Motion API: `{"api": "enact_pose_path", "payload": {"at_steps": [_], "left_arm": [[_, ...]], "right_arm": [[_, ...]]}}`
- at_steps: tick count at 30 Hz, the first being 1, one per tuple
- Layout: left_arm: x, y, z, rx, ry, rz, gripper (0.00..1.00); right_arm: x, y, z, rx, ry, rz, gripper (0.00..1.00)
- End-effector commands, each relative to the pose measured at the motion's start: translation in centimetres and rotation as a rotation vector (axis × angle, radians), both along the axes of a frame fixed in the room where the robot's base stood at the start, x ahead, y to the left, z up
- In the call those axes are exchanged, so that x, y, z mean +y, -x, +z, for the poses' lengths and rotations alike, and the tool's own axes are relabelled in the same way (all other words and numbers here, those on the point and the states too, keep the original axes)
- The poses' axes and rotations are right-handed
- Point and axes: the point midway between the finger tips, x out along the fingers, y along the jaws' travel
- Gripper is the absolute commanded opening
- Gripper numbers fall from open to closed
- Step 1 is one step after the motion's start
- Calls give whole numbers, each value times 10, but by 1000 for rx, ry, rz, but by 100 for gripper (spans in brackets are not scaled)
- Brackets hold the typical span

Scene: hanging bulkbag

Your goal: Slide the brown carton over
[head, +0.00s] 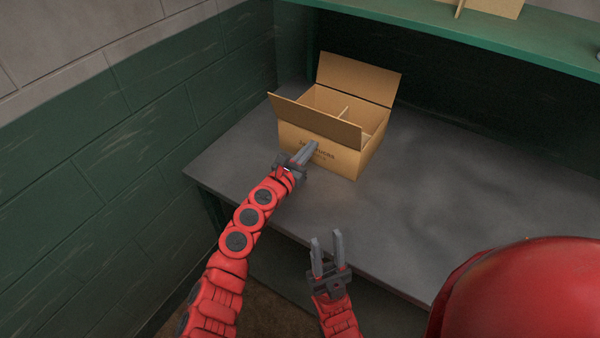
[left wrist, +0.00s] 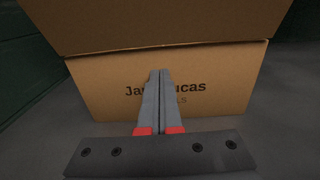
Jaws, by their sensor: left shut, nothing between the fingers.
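The brown carton (head: 338,161) stands upright on the grey table with its flaps open and dividers showing inside. In the left wrist view the carton's printed front face (left wrist: 226,84) fills much of the picture, with a flap folded out above it. My left gripper (head: 312,146) is shut and empty, its fingertips at the front face; I cannot tell whether they touch it. Its closed fingers also show in the left wrist view (left wrist: 160,74), covering part of the lettering. My right gripper (head: 326,238) is open and empty, lower down near the table's front edge, apart from the carton.
The grey table (head: 470,195) is clear to the right of the carton. A green shelf (head: 480,37) runs above the back, with another cardboard piece (head: 490,6) on it. A green and grey block wall (head: 130,120) stands at the left.

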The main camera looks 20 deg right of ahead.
Motion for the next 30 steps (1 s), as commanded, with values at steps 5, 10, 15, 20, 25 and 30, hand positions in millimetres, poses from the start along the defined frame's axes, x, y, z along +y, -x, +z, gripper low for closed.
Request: {"api": "enact_pose_path", "payload": {"at_steps": [5,10,15,20,25,30], "left_arm": [[-21,-17,-3,-1,6,4,0],[-31,-23,-2,2,3,0,0],[-33,-24,0,2,0,-1,0],[-33,-24,0,2,0,-1,0],[-30,-24,0,2,-1,0,0],[-10,-22,1,3,-5,2,0]], "right_arm": [[0,0,-28,0,0,0,37],[0,0,-36,0,0,0,37],[0,0,-35,0,0,0,37],[0,0,-35,1,0,0,37],[0,0,-33,0,0,0,37],[0,0,-23,0,0,0,37]]}}
